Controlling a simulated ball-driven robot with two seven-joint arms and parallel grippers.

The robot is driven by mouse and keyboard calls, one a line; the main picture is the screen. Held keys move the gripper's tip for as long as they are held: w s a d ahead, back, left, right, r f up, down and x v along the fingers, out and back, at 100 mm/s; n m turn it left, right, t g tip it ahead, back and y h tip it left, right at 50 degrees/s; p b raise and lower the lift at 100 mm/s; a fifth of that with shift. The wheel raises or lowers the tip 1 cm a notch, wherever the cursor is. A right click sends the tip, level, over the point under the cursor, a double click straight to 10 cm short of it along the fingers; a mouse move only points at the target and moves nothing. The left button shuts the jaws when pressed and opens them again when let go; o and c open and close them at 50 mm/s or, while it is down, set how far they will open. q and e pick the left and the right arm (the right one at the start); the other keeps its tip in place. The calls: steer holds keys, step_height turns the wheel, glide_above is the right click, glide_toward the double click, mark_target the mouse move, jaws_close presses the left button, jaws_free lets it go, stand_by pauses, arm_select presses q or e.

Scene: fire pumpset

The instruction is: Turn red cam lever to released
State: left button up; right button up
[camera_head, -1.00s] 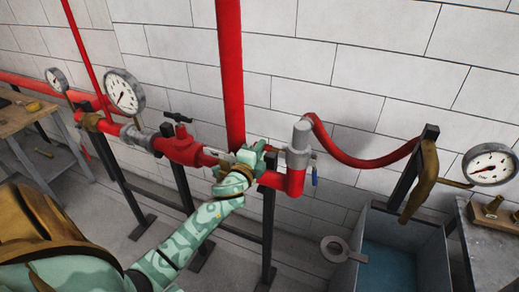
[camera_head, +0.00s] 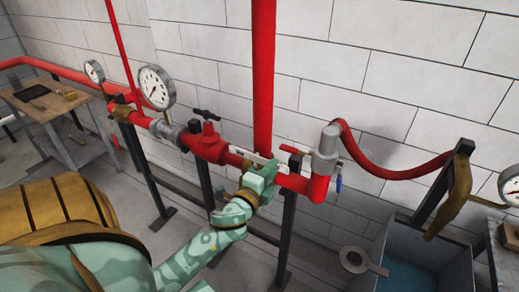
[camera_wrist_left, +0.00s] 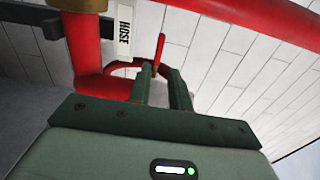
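The red cam lever (camera_head: 293,150) sticks out to the left from the grey coupling (camera_head: 325,148) at the right end of the red pipe. My left gripper (camera_head: 268,168) is in front of the pipe, below and left of the lever. In the left wrist view, the two fingers of the gripper (camera_wrist_left: 162,84) are apart. A red lever-like bar (camera_wrist_left: 160,47) shows just past the fingertips, in line with the gap; I cannot tell whether it touches them. My right gripper is out of view.
A red vertical pipe (camera_head: 263,75) rises behind the gripper. A white HOSE label (camera_wrist_left: 123,34) is beside the pipe. A red hose (camera_head: 385,172) hangs right of the coupling. A blue handle (camera_head: 339,184) sits below it.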

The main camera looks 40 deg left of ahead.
arm_select(q)
steer(key=v, duration=0.6)
steer(key=shift+s+b, duration=0.4)
steer(key=s+d+f+n+g+h+b, duration=0.1)
steer(key=s+f+n+g, duration=0.3)
steer(key=f, duration=1.2)
steer(key=s+d+f+n+g+h+b, duration=0.1)
steer(key=s+d+f+n+g, duration=0.2)
steer(key=f, duration=1.3)
steer(key=s+d+f+n+g+b, duration=0.1)
steer(key=s+d+f+g+b, duration=0.1)
steer(key=s+f, duration=0.7)
steer(key=s+d+f+n+g+h+b, duration=0.1)
steer(key=s+f+g, duration=0.3)
steer(key=s+f, duration=0.5)
steer(key=s+d+f+n+g+h+b, duration=0.1)
steer(key=s+d+f+n+g+b, duration=0.1)
steer(key=s+f, duration=0.6)
steer(key=shift+s+d+f+n+g+b, duration=0.4)
steer(key=shift+s+g+b, duration=0.5)
steer(key=shift+s, duration=0.55)
